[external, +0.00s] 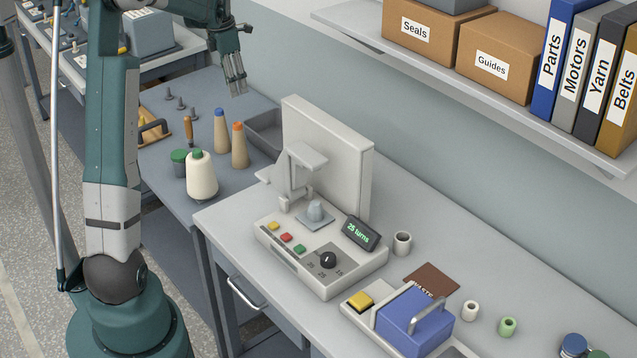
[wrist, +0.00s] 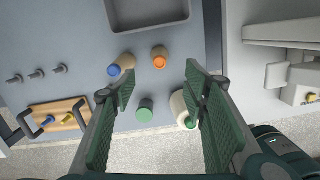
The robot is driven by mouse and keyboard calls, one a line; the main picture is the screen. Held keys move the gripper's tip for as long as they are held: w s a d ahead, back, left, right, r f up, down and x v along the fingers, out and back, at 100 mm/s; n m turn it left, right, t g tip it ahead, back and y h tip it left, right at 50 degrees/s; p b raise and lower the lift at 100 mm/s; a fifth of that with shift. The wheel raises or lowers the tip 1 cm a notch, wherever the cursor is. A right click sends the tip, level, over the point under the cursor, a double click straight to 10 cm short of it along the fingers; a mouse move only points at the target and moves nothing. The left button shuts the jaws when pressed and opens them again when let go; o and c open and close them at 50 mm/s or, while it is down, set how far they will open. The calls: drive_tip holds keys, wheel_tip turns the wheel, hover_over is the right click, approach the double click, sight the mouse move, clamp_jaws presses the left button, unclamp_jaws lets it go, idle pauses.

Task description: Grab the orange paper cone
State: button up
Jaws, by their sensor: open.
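The orange paper cone (external: 239,150) is a tan cone with an orange tip. It stands upright on the blue-grey bench, beside a similar cone with a blue tip (external: 221,133). In the wrist view the orange cone (wrist: 159,62) is seen from above, beyond and between my fingertips, with the blue-tipped cone (wrist: 125,62) left of it. My gripper (external: 236,86) is open and empty, high above the bench behind the cones. Its green fingers (wrist: 160,80) spread wide in the wrist view, apart from the cone.
A cream thread cone (external: 202,178) and a green-lidded jar (external: 179,165) stand in front of the cones. A grey tray (wrist: 148,24) lies behind. Several grey pegs (wrist: 38,74) and a wooden board with a handle (wrist: 55,108) are at left. A winding machine (external: 328,255) stands right.

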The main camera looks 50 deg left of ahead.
hover_over(240, 138)
drive_tip(key=a, duration=0.2)
wheel_tip(240, 138, down, 14)
drive_tip(key=shift+w+f, duration=0.15)
drive_tip(key=shift+f, duration=0.1)
drive_tip(key=shift+w+d+f, duration=0.1)
drive_tip(key=shift+w+f, duration=0.05)
drive_tip(key=shift+f, duration=1.15)
drive_tip(key=shift+f, duration=0.1)
drive_tip(key=shift+w+f, duration=0.15)
drive_tip(key=shift+f, duration=1.1)
drive_tip(key=shift+w+f, duration=0.15)
drive_tip(key=shift+f, duration=1.1)
drive_tip(key=c, duration=0.8)
